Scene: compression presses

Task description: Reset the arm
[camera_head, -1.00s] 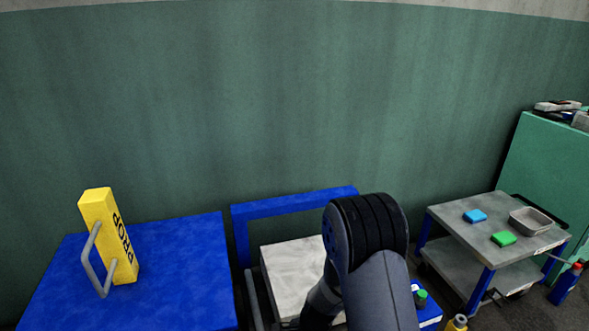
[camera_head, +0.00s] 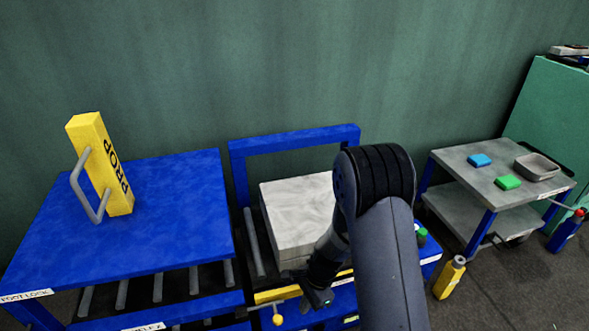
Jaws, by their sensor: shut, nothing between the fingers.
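My arm (camera_head: 380,250) rises from the bottom of the view, bends at a dark ribbed elbow and reaches down to the left. My gripper (camera_head: 319,298) is at its end, small and dark, low in front of the pale block (camera_head: 293,215). It is shut and appears to hold nothing. My arm hides the right part of the block and part of the blue frame (camera_head: 300,138) around it.
A yellow prop (camera_head: 104,165) with a grey handle stands on a blue platform (camera_head: 180,220) at left. A grey cart (camera_head: 470,165) at right holds a blue block (camera_head: 479,160), a green block (camera_head: 508,182) and a tray (camera_head: 537,167). Bottles (camera_head: 449,278) stand on the floor.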

